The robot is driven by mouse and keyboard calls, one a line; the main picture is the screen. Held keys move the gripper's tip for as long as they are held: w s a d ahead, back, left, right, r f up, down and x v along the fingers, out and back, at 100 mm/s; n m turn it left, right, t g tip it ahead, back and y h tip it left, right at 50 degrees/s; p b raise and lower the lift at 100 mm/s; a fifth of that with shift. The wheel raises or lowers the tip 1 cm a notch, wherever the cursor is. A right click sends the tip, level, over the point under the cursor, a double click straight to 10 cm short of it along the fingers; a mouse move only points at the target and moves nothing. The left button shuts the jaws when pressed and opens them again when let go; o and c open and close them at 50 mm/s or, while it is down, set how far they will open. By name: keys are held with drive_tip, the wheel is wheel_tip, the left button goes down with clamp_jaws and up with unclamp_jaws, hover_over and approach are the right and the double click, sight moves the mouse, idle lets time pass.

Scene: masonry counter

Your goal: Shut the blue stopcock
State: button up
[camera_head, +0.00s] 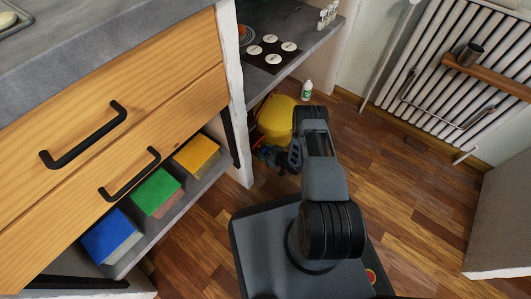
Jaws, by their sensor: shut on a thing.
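My gripper (270,155) reaches low under the counter, beside the wall end of the shelf unit. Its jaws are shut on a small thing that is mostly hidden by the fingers. A dark bluish bit shows at the jaws, and it looks like the blue stopcock, but its handle and angle cannot be made out. A small red part (257,143) shows just above the jaws, too small to identify.
A yellow bucket-like thing (275,118) stands behind my gripper, with a small white bottle (307,90) farther back. Left are wooden drawers with black handles (84,136) and a shelf with blue (108,235), green and yellow boxes. A radiator (440,75) is at right; the wooden floor (415,195) is clear.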

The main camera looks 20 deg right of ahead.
drive_tip(key=shift+c, duration=1.3)
